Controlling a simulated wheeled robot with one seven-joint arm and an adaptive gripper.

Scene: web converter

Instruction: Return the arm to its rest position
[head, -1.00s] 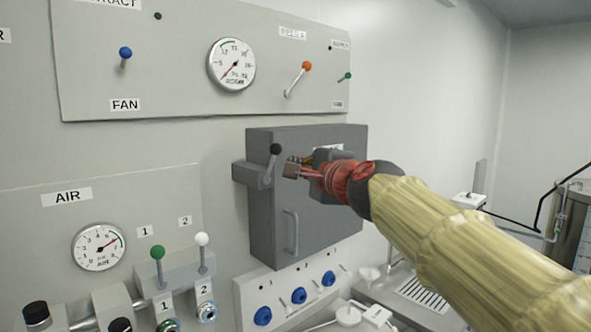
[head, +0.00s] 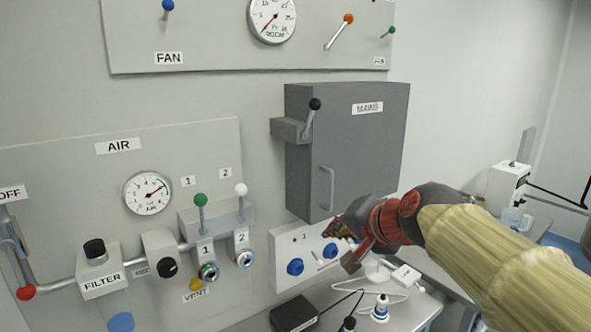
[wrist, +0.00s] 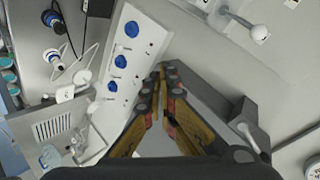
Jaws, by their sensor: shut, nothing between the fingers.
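My gripper (head: 342,245) is at the end of my yellow-sleeved arm, below the lower right part of the grey MAINS box (head: 360,150). In the head view it overlaps the white panel with blue sockets (head: 318,252). In the wrist view the fingers (wrist: 162,78) meet at their tips, shut with nothing held. The MAINS box's black-knobbed lever (head: 310,116) stands up at its left side, apart from my gripper. Part of the socket panel is hidden behind my gripper.
A worktop (head: 425,318) with a white plug block (head: 406,275) and cables lies below my gripper. The AIR panel (head: 70,170) with a gauge and two levers is at left. The FAN panel (head: 240,55) is above.

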